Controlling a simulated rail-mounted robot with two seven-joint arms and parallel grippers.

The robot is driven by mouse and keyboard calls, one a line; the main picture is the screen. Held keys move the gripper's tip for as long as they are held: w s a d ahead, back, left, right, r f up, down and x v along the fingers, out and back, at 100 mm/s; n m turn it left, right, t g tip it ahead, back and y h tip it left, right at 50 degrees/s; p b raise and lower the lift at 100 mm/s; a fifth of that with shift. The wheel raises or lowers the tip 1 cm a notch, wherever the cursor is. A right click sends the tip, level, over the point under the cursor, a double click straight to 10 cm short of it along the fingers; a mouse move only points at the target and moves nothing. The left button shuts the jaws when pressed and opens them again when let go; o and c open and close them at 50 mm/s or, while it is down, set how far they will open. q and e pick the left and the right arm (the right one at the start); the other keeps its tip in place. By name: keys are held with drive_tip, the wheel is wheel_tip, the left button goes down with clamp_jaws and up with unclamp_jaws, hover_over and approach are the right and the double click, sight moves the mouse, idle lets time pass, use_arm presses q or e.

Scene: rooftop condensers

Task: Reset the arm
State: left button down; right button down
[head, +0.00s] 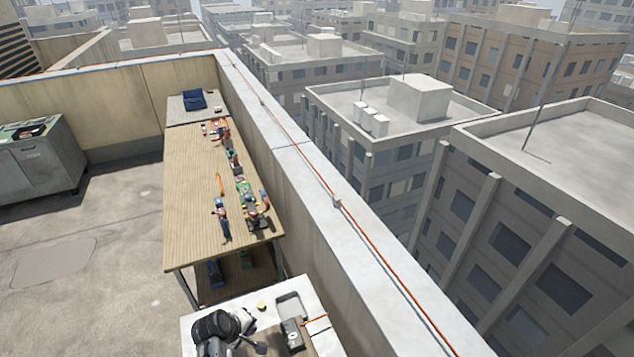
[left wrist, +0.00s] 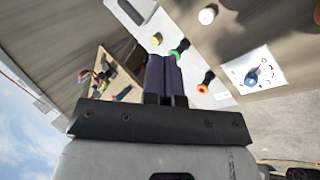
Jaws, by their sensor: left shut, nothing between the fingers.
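My right gripper is in neither view.
A grey device (head: 292,336) and a yellow disc (head: 262,306) are on the bench. A wooden table (head: 190,190) with tools stands beyond, along the parapet (head: 300,165). The wrist view shows a blue-knobbed panel (left wrist: 275,63) and green (left wrist: 180,47) and orange (left wrist: 204,88) parts near the fingers.

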use_arm(q)
drive_tip(key=s+a+r+m+t+y, duration=0.1)
drive_tip(key=a+r+m, duration=0.2)
drive_tip(key=r, duration=0.6)
drive_tip(key=s+a+r+m+t+y, duration=0.15)
drive_tip(key=r+m, duration=0.25)
drive_tip(key=r, duration=0.5)
drive_tip(key=s+r+m+p, duration=0.2)
drive_tip(key=s+r, duration=0.2)
drive_tip(key=s, duration=0.3)
drive_tip(key=s+d+m+y+p, duration=0.1)
drive_tip(key=s+d+m+p, duration=0.1)
drive_tip(key=s, duration=1.1)
drive_tip(key=s+f+m+g+p, duration=0.1)
drive_tip(key=s+f+g, duration=0.3)
drive_tip(key=s, duration=1.2)
wheel_tip(320, 180, down, 3)
drive_tip(key=shift+s+f+p, duration=0.2)
drive_tip(key=shift+s+p, duration=0.05)
drive_tip(key=shift+p, duration=0.6)
drive_tip(key=shift+d, duration=0.1)
